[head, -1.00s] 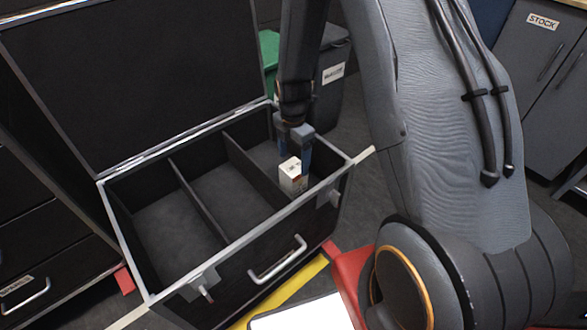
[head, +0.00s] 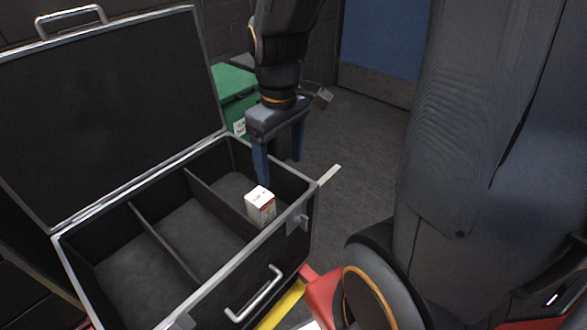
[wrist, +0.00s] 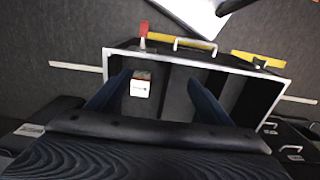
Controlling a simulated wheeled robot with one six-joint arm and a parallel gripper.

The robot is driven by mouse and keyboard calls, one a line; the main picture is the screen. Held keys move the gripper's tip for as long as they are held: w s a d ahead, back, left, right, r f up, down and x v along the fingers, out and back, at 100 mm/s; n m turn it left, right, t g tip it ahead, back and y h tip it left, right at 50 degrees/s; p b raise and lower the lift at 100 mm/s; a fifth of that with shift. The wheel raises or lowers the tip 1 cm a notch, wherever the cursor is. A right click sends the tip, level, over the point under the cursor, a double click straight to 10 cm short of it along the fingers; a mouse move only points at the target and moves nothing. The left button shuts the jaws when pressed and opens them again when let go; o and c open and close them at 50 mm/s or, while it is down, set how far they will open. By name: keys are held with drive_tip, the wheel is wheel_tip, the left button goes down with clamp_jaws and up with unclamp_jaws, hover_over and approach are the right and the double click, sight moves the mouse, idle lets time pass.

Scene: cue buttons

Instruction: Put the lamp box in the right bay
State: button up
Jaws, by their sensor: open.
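The lamp box, a small white carton with red print (head: 260,205), stands upright in the right bay of the black case (head: 228,264). It is near the bay's front wall, and its lower part is partly hidden by the case edge. The wrist view also shows the box (wrist: 140,86) in the end bay at the picture's left. My gripper (head: 280,168) is open and empty, raised above the right bay behind the box. Its blue fingers are apart from the box. In the wrist view my gripper (wrist: 160,78) shows both fingers spread.
Two dividers (head: 162,240) split the case into three bays; the middle and left bays look empty. The open lid (head: 110,110) stands up at the back left. A green bin (head: 234,92) is behind the case. Grey floor (head: 365,140) is clear to the right.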

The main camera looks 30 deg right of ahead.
drive_tip(key=s+r+m, duration=0.2)
drive_tip(key=s+m, duration=0.3)
drive_tip(key=s, duration=0.1)
drive_tip(key=shift+s+r, duration=0.15)
drive_tip(key=shift+r, duration=0.2)
drive_tip(key=r+p, duration=0.1)
drive_tip(key=p, duration=0.2)
drive_tip(key=a+r+p, duration=0.1)
drive_tip(key=r+p, duration=0.1)
drive_tip(key=p, duration=0.1)
drive_tip(key=s+r+p, duration=0.1)
drive_tip(key=r+p, duration=0.1)
drive_tip(key=p, duration=0.1)
drive_tip(key=shift+a+r+p, duration=0.2)
drive_tip(key=shift+a+p, duration=0.05)
drive_tip(key=shift+p, duration=0.15)
